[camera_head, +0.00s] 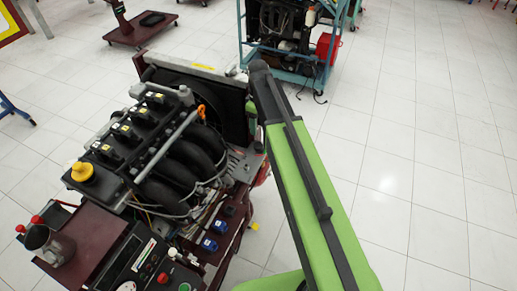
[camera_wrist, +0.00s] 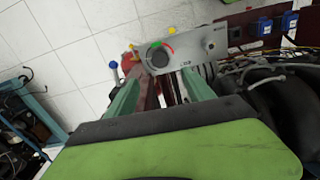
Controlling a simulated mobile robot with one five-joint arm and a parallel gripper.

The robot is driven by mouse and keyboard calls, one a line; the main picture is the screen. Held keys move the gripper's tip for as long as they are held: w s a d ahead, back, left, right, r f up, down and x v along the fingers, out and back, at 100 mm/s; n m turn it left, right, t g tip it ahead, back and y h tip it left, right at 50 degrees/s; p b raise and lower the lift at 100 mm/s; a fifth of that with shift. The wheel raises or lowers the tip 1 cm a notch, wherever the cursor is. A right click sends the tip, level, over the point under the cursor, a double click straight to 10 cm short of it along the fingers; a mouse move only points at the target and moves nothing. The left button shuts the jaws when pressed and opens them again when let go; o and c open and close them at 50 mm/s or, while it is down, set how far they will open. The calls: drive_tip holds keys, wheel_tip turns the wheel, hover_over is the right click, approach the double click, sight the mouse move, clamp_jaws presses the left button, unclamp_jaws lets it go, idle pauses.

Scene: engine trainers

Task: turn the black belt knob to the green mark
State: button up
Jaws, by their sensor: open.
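The black belt knob (camera_wrist: 157,56) sits on a grey metal plate (camera_wrist: 190,45) in the upper middle of the wrist view. Which way the knob points is too small to tell. My gripper (camera_wrist: 158,82) is open, with its green fingers apart, one left and one right below the knob in the picture. No contact with the knob shows. In the head view my arm covers this area, and I cannot make out the knob.
The engine trainer (camera_head: 165,150) with its black pipes and yellow cap stands left of my arm. A control panel (camera_head: 140,265) is at the bottom left. A blue cart (camera_head: 290,65) stands behind. The tiled floor (camera_head: 420,170) on the right is clear.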

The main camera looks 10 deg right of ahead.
sight(258, 145)
wheel_tip(258, 145, down, 12)
drive_tip(key=b, duration=1)
drive_tip(key=shift+f+b, duration=0.2)
drive_tip(key=shift+b, duration=0.15)
drive_tip(key=shift+r, duration=0.15)
drive_tip(key=shift+c, duration=0.2)
clamp_jaws()
drive_tip(key=shift+m, duration=1.6)
drive_tip(key=shift+o, duration=0.2)
unclamp_jaws()
